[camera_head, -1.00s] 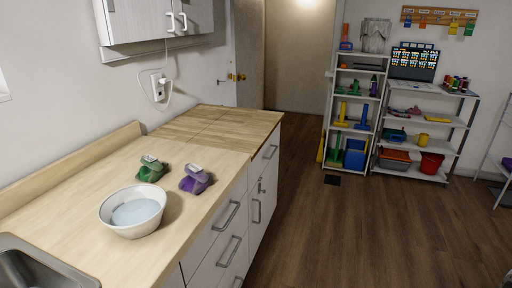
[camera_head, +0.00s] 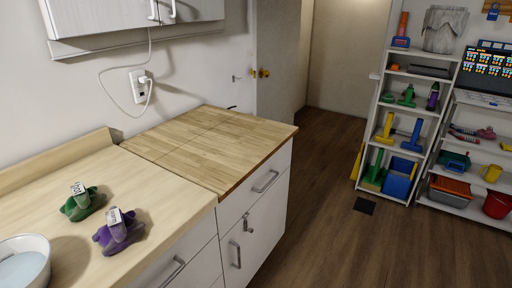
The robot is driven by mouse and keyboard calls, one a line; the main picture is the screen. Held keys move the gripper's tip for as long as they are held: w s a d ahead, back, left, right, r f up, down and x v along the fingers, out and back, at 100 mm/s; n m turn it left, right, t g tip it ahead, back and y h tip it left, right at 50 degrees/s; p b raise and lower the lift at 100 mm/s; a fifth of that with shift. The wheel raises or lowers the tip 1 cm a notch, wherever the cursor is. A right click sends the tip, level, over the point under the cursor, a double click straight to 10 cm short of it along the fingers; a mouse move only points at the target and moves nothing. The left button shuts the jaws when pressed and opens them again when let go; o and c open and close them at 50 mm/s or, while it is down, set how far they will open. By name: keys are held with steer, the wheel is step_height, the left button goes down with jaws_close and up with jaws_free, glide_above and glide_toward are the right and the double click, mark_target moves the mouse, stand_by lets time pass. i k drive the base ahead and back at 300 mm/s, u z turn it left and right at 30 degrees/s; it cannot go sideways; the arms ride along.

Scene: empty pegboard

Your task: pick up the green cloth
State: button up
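A crumpled green cloth (camera_head: 80,205) with a small white tag lies on the light wooden counter at the lower left. A purple cloth (camera_head: 120,234) with a similar white tag lies just right of it and nearer to me. A white bowl (camera_head: 40,266) holding pale blue liquid stands in front of the green cloth, cut by the left edge of the picture. My gripper is not in view.
The wooden counter (camera_head: 60,172) runs along the left wall, with a raised board section (camera_head: 205,140) beyond the cloths. Drawers sit below it. A cabinet hangs above. Open floor (camera_head: 320,230) lies to the right, before shelves (camera_head: 415,130) of coloured items.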

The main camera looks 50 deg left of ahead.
mark_target(84, 203)
steer(key=i, duration=0.75)
steer(key=u, duration=3.5)
steer(key=i, duration=1.5)
